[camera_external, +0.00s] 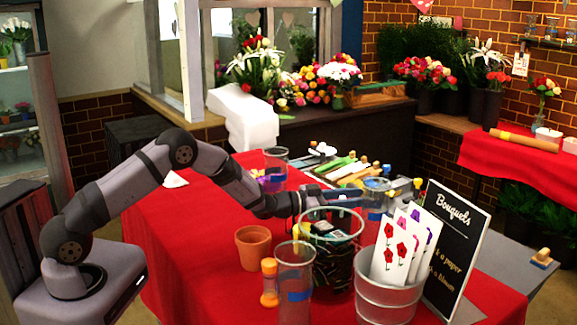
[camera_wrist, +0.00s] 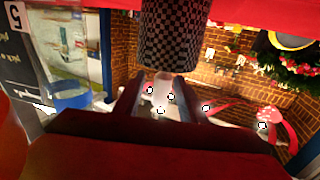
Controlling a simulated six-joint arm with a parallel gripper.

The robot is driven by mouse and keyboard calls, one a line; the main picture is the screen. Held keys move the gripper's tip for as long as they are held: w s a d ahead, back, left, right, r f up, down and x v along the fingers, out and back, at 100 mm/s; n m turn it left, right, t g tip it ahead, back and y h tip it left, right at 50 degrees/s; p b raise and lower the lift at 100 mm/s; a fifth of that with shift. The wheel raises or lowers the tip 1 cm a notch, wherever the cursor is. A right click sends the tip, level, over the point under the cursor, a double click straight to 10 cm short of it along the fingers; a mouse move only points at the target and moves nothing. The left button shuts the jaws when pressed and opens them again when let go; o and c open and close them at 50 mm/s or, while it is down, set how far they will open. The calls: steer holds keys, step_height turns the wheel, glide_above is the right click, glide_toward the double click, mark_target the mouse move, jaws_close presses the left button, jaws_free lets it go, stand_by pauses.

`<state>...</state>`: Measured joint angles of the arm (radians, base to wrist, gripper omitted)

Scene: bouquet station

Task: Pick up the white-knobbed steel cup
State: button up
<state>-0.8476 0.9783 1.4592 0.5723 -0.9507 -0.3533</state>
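My gripper (camera_external: 352,202) reaches right over the red table in the outside view, above the glass containers. In the wrist view, the two dark fingers of my gripper (camera_wrist: 163,88) stand apart with a gap between them. A dark checkered cylinder (camera_wrist: 173,35) is just beyond the fingertips, at the top centre. Small white round knobs (camera_wrist: 161,110) show in and beside the gap; I cannot tell what they are fixed to. I cannot pick out the white-knobbed steel cup for sure in either view. Glassware and the sign hide part of the area around my gripper.
A steel bucket (camera_external: 388,300) with flower cards stands in front, beside the Bouquets sign (camera_external: 455,235). Red cloth (camera_external: 190,240) is clear at left.

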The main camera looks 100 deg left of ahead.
steer(key=shift+w+a, duration=0.1)
steer(key=shift+w, duration=0.1)
jaws_close()
step_height(320, 180, up, 10)
steer(key=b, duration=0.2)
stand_by(0.6)
